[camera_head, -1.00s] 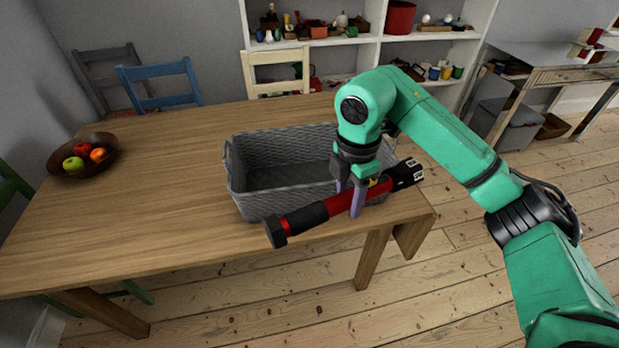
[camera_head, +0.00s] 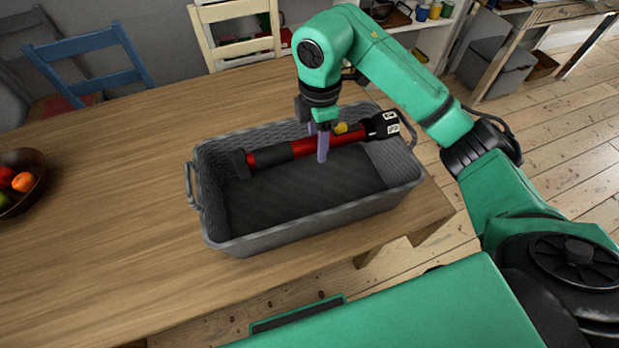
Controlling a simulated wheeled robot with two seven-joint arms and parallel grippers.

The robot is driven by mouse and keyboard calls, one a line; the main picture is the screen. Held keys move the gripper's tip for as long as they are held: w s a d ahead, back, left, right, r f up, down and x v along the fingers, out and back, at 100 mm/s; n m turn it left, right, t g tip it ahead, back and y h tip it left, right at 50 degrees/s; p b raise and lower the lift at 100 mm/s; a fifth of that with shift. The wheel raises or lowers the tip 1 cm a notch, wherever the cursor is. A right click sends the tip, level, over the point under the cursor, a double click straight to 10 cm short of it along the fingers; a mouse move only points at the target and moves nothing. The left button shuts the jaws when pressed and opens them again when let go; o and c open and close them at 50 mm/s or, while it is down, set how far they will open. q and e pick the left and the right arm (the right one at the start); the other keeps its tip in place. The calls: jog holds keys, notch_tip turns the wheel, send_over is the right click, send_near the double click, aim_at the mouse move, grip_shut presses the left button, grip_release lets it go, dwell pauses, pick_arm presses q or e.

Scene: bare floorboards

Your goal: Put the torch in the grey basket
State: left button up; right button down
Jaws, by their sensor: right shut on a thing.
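The torch (camera_head: 275,154) is red and black and lies across my right gripper's fingers in the head view. My right gripper (camera_head: 319,146) is shut on its red middle, fingers pointing down. The grey basket (camera_head: 290,232) is a woven, open box on the wooden table. The torch is over the far part of the basket's opening, its black left end near the far left wall and its other end near the far right corner. I cannot tell whether it touches the basket. The basket floor in front of it looks bare. My left gripper is out of view.
The wooden table (camera_head: 110,210) has free room left of the basket. A dark fruit bowl (camera_head: 36,188) stands at the left edge. A blue chair (camera_head: 92,68) and a cream chair (camera_head: 238,45) stand behind. The table's edge is close to the basket's right side.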

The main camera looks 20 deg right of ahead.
jog(key=b, duration=0.1)
send_over(316, 189)
notch_tip(316, 189, down, 6)
notch_tip(316, 189, down, 9)
jog(key=shift+s+f+p, duration=0.1)
jog(key=shift+f+p, duration=0.05)
jog(key=shift+p, duration=0.3)
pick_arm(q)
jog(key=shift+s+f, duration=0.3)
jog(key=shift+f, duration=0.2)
pick_arm(e)
jog(key=shift+f, duration=0.1)
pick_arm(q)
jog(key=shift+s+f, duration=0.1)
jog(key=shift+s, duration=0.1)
pick_arm(e)
jog(key=shift+c, duration=1.7)
grip_release()
